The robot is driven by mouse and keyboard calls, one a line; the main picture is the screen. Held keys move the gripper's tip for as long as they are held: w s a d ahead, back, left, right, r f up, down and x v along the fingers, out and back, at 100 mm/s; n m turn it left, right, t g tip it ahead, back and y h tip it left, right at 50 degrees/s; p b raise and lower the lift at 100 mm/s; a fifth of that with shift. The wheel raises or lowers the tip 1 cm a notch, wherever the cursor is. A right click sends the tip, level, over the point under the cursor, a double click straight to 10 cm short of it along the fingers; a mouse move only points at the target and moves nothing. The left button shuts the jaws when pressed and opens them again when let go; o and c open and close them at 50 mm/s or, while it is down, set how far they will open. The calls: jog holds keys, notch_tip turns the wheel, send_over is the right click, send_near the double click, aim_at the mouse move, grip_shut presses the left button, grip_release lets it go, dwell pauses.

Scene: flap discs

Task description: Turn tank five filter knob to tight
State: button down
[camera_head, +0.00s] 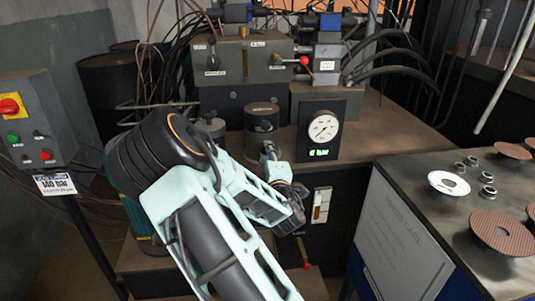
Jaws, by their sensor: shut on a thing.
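A dark upright filter canister (262,118) with a small label on its top stands at the front of the hydraulic unit, left of the pressure gauge. My gripper (269,152) is at the canister's lower front. Its jaws are shut on a small part there, which I take for the filter knob. My fingers and wrist hide most of that part, so its turn position and any marking cannot be read. Which tank number this is cannot be read either.
A round gauge (324,128) sits above a green display (320,151) right of the canister. A valve block with a red-knobbed lever (304,60) is behind. A control box (28,120) stands left. A bench (420,180) with discs and rings is on the right.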

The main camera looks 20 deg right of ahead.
jog(key=c, duration=1.6)
grip_release()
jog(key=s+a, duration=0.1)
jog(key=s, duration=0.6)
jog(key=shift+s+a, duration=0.15)
jog(key=shift+a, duration=0.1)
